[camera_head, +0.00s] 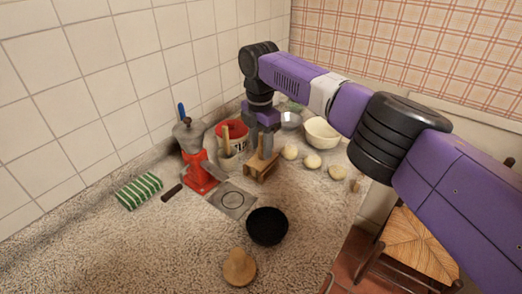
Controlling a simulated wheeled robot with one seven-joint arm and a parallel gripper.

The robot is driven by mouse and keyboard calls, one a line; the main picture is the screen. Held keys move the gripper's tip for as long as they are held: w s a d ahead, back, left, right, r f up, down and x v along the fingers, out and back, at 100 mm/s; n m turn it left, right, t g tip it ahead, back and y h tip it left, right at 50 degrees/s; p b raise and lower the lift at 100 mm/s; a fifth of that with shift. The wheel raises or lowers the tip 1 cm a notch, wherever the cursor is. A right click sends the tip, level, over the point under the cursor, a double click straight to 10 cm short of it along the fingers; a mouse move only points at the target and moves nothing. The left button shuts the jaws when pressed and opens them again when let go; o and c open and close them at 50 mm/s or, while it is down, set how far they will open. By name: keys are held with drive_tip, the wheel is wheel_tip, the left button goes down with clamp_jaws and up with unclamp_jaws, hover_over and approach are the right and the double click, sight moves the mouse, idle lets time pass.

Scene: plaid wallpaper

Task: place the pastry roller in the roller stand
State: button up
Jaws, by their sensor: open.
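A small wooden stand (262,170) stands on the counter near the middle; I take it for the roller stand. A slim brown upright piece (260,147) rises from it, which looks like the pastry roller's handle; the rest of it is hidden. My gripper (259,145) points down right above the stand, with its grey fingers open on either side of the handle. I cannot tell whether a finger touches it.
A cream bowl (322,132) and several dough balls (313,161) lie right. A black bowl (267,227) and a gourd (239,267) are in front. The front-left counter is clear.

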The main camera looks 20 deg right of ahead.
wheel_tip(320, 180, up, 10)
drive_tip(key=shift+r+b, duration=0.15)
drive_tip(key=shift+b, duration=0.3)
